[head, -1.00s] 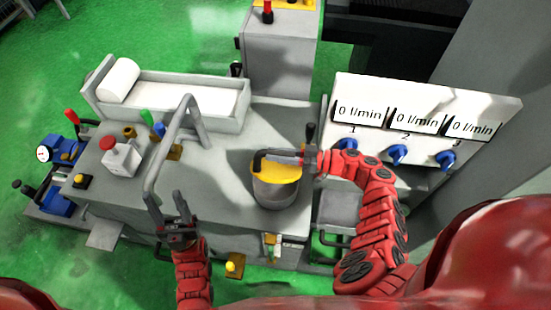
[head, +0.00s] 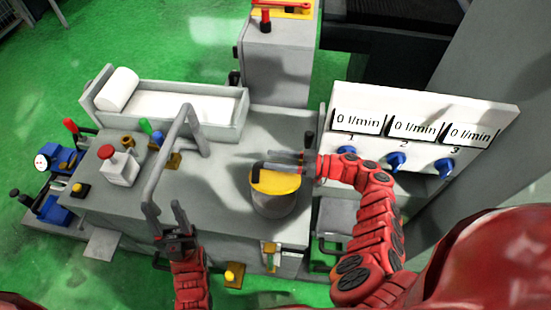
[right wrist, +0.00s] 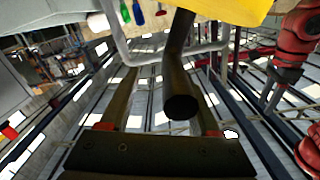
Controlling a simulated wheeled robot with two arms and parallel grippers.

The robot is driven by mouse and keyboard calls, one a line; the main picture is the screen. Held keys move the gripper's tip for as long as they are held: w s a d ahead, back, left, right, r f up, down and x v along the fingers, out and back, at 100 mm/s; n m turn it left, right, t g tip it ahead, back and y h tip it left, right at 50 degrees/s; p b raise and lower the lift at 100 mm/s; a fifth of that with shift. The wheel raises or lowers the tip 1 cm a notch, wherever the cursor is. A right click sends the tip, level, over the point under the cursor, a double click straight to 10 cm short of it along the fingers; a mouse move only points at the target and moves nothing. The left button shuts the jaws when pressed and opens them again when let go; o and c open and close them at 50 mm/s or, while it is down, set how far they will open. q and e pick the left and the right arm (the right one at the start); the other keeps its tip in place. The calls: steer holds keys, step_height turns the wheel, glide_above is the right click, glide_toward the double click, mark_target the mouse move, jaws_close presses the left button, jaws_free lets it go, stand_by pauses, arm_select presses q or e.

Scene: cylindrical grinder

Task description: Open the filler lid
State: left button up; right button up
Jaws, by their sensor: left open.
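The yellow filler lid (head: 276,183) sits on top of a grey round filler pot on the machine and looks flat. A dark bar handle (head: 282,167) runs across the lid. My right gripper (head: 285,156) is at the lid's far right side by the handle. In the right wrist view, the dark handle (right wrist: 178,75) reaches between the two spread fingers of the gripper (right wrist: 165,95), with visible gaps; the lid's yellow edge (right wrist: 225,10) shows at the top. My left gripper (head: 167,215) is open and empty, beside the foot of a grey bent pipe, away from the lid.
The grey bent pipe (head: 165,155) arches over the machine top left of the lid. A panel (head: 420,125) with three blue knobs stands to the right, close to my right arm. A red button box (head: 118,168) and a tray (head: 170,103) are at the left.

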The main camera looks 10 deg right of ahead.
steer(key=b+v, duration=1.2)
steer(key=v, duration=0.5)
steer(key=shift+d, duration=0.15)
steer(key=shift+r, duration=0.1)
